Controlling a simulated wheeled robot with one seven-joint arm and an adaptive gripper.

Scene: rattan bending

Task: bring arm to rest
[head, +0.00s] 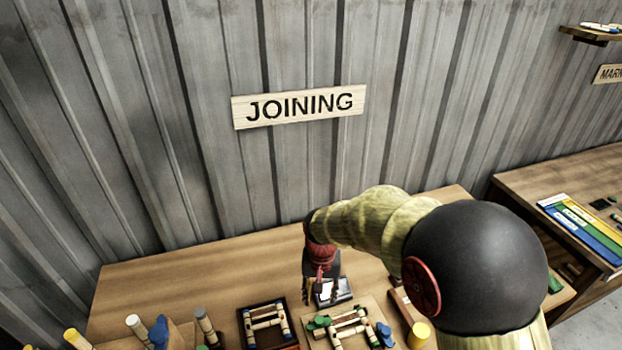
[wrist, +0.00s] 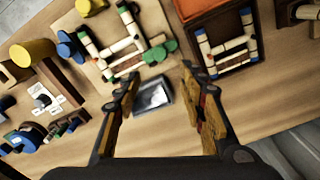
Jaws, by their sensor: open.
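My gripper (head: 321,285) hangs over the wooden workbench (head: 170,280) in the head view, at the end of my bent arm. In the wrist view the two fingers of my gripper (wrist: 160,85) are spread apart with nothing between the pads. A small dark tray or device with a pale face (wrist: 153,96) lies on the bench below the fingers; it also shows in the head view (head: 334,291). My gripper appears apart from it. My arm hides part of the bench's right side.
A dark tray with a rattan frame (head: 264,326) and a light board with another frame and green clamps (head: 345,328) lie near the gripper. Upright rods (head: 138,328) stand at the left. A corrugated wall with a JOINING sign (head: 299,106) is behind. The bench's back left is clear.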

